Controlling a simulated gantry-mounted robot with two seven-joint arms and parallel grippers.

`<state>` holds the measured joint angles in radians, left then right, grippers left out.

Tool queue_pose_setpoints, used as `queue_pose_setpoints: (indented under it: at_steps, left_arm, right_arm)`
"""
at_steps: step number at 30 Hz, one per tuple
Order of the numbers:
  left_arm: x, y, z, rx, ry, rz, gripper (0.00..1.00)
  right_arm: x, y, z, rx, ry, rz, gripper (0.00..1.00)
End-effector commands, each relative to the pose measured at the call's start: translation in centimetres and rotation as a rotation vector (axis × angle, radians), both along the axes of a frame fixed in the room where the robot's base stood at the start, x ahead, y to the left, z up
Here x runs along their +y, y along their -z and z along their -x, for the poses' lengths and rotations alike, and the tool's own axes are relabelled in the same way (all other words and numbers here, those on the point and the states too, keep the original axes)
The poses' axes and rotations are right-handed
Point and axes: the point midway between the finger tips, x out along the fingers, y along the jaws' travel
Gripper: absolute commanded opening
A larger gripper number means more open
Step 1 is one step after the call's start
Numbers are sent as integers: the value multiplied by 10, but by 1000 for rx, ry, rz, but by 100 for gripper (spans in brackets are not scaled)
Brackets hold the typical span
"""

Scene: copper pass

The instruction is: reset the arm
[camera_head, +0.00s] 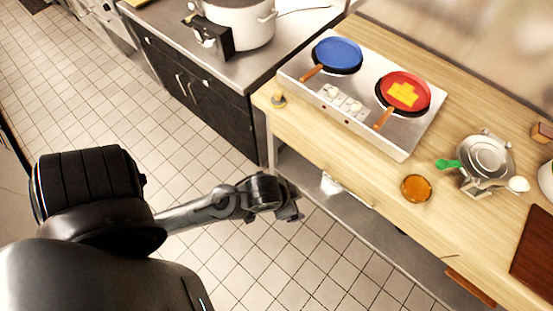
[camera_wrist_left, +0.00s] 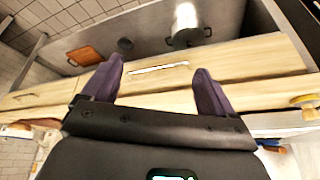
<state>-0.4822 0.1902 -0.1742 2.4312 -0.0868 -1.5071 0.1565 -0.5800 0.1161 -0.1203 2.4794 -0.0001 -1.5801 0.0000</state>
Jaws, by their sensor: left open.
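My left arm comes in from the left of the head view. Its gripper (camera_head: 292,206) hangs over the tiled floor in front of the wooden counter (camera_head: 375,188), apart from it. In the left wrist view the gripper (camera_wrist_left: 157,88) shows two dark fingers spread wide with nothing between them. Beyond the fingers is the counter's wooden front with a pale handle (camera_wrist_left: 158,68). My right gripper is not in view.
On the counter, a steel stove (camera_head: 380,135) carries a blue pan (camera_head: 337,54) and a red pan (camera_head: 413,82) with yellow food. An amber dish (camera_head: 416,188) and a metal appliance (camera_head: 485,158) stand further right. A large pot (camera_head: 240,22) is at the back. Tiled floor (camera_head: 190,135) is clear.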

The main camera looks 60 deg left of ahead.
Motion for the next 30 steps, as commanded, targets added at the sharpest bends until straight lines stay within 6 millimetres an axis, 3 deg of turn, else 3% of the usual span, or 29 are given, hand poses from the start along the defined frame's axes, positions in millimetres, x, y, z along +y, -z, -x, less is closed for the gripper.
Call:
queue_pose_setpoints:
  at_steps: [3,6,18,23,30]
  left_arm:
    - [11,5,27,75,-19,1,87]
    - [16,6,37,104,-23,0,87]
    - [17,3,39,111,-20,-1,87]
    - [17,-17,39,111,-20,-1,87]
    - [17,-66,39,110,-20,-1,87]
  right_arm:
    - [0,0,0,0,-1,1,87]
    - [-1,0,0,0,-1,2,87]
    - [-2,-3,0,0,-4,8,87]
    - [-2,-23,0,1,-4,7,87]
    - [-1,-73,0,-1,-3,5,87]
